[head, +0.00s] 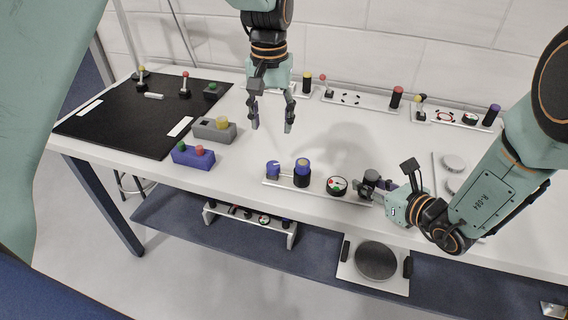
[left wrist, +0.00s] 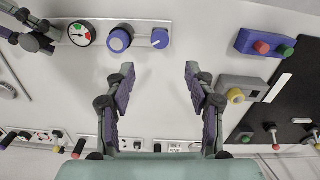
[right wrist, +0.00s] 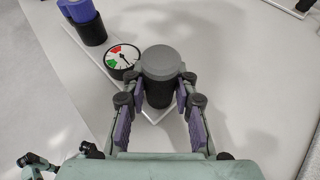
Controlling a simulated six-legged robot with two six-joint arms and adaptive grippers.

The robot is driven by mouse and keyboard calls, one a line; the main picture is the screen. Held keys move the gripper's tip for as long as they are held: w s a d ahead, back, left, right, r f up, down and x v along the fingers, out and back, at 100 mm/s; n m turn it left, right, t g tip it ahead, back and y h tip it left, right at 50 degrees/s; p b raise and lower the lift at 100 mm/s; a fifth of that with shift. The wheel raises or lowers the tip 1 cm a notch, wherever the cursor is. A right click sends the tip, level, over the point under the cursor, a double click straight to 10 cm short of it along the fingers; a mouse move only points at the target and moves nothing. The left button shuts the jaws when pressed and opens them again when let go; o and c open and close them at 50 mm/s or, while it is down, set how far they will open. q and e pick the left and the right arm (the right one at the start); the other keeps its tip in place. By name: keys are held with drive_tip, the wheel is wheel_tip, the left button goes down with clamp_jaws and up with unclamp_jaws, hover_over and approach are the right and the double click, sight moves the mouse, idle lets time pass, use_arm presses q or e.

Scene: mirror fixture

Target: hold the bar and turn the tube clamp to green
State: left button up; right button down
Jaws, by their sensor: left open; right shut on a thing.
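A fixture on a thin pale plate (head: 318,192) lies at the table's front. From left to right it bears a small blue knob (head: 273,168), a blue-topped black cylinder (head: 302,172), a round red-and-green dial (head: 337,186) and a dark grey upright post (right wrist: 160,64). I cannot tell which part is named the clamp or the bar. My right gripper (right wrist: 168,92) is shut on the grey post, a finger on each side. My left gripper (head: 271,128) is open and empty, pointing down behind the knobs. In the left wrist view the blue knob (left wrist: 160,38) lies beyond its fingertips.
A blue box (head: 193,156) and a grey box (head: 214,130) with buttons stand left, beside a black mat (head: 150,112) with small levers. Round discs (head: 453,163) lie right. The table's middle is clear.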

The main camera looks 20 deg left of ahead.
sight(273, 165)
use_arm(q)
wheel_tip(273, 165, down, 12)
drive_tip(key=n, duration=0.3)
drive_tip(key=shift+n, duration=0.3)
drive_tip(key=shift+c, duration=0.4)
clamp_jaws()
idle(0.4)
